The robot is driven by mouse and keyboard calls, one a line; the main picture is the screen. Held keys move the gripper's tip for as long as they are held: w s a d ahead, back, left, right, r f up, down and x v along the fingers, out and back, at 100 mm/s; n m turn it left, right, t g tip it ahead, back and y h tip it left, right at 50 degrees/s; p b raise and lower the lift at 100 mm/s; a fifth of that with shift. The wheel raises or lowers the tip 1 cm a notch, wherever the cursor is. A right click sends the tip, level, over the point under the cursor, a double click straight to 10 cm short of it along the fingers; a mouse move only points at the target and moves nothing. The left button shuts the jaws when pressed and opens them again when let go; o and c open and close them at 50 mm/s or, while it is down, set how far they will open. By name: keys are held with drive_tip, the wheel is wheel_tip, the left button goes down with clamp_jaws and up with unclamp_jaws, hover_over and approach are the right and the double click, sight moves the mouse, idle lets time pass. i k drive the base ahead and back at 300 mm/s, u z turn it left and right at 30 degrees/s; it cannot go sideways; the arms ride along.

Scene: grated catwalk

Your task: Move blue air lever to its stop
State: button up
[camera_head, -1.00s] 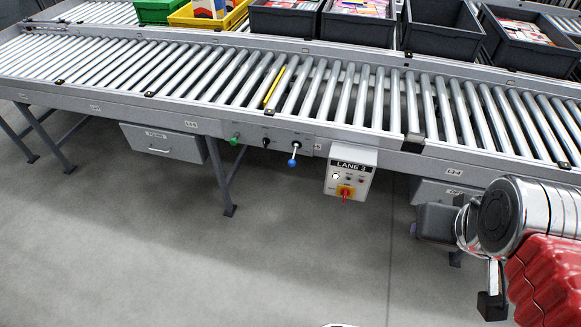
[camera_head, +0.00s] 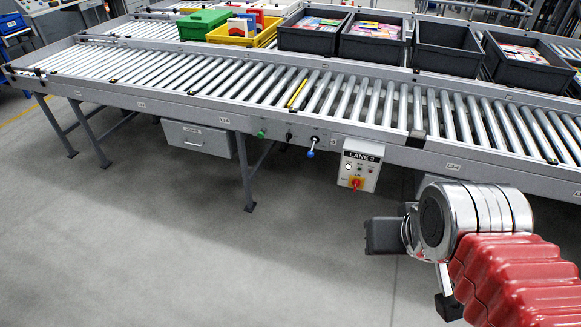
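The blue air lever (camera_head: 311,150) is a short metal stem with a blue knob at its lower end. It hangs from the front rail of the roller conveyor, just left of the Lane 3 control box. A black knob (camera_head: 288,136) and a green knob (camera_head: 261,134) sit to its left on the same rail. My arm is at the lower right, well apart from the lever. A dark block at the arm's end (camera_head: 385,235) points left, below the control box.
The Lane 3 control box (camera_head: 360,163) with a red and yellow switch hangs right of the lever. A grey drawer (camera_head: 197,138) hangs under the conveyor (camera_head: 150,107) at left. Grey bins (camera_head: 447,58) stand behind the rollers. The floor in front is clear.

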sight(310, 154)
drive_tip(key=u, duration=0.25)
drive_tip(key=k, duration=0.65)
drive_tip(key=u, duration=0.7)
drive_tip(key=i, duration=2.3)
drive_tip(key=z, duration=0.35)
